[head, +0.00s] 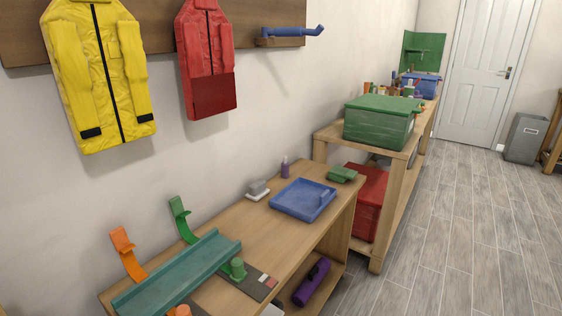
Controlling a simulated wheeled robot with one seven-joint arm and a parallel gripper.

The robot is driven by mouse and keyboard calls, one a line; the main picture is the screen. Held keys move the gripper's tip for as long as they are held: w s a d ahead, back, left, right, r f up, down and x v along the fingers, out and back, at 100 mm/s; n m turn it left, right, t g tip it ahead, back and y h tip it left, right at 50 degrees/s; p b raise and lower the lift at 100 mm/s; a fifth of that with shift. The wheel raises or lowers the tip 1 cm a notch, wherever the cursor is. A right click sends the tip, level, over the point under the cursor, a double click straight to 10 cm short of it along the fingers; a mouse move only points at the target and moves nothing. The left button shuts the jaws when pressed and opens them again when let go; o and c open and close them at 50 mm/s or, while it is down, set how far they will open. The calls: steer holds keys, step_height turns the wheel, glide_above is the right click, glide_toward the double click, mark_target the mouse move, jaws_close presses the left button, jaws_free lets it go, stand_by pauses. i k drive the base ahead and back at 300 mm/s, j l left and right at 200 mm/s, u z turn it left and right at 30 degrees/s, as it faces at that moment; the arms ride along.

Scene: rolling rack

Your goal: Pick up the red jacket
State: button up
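The red jacket (205,62) hangs flat against a brown wooden board on the wall, at the upper left of the head view. It has a dark zip line down the middle and a darker red lower part. Its top edge is near the top of the picture, and I cannot see what holds it up. A larger yellow jacket (98,75) with a black zip and black cuffs hangs to its left, with a gap between them. My gripper is not in this view.
A blue peg (290,33) sticks out from the board (160,35) right of the red jacket. Below stands a wooden bench (262,222) with a teal trough (180,275) and a blue tray (303,200). Further back, a shelf holds a green box (380,125). Floor at right (455,240) is clear.

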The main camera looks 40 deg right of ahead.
mark_target(204, 33)
steer(key=i+l, duration=0.2)
steer(key=l, duration=0.2)
steer(key=i+l+u, duration=0.1)
steer(key=i+l, duration=0.15)
steer(key=l, duration=0.15)
steer(key=i+l, duration=0.2)
steer(key=l, duration=0.2)
